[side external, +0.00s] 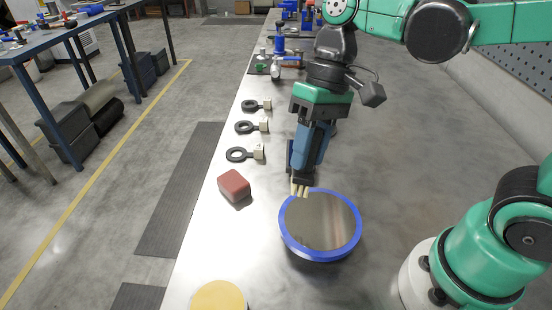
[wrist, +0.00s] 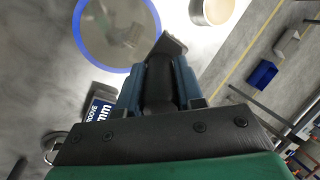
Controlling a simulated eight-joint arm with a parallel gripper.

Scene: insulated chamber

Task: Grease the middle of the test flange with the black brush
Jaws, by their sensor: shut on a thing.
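The test flange (side external: 320,222) is a round disc with a blue rim and a shiny grey-brown face, lying on the metal table. It also shows at the upper left of the wrist view (wrist: 105,30), with a faint reflection on its face. My gripper (side external: 308,165) has blue fingers and is shut on the black brush (wrist: 158,85). The brush's pale bristles (side external: 300,189) point down at the flange's far left rim. I cannot tell whether they touch it. The fingers partly hide the brush handle.
A red block (side external: 233,185) lies left of the flange. A tan round lid or pot (side external: 218,296) stands at the near left. Several black rings with pale tags (side external: 240,154) line the left table edge. Bottles and tools (side external: 280,55) crowd the far end.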

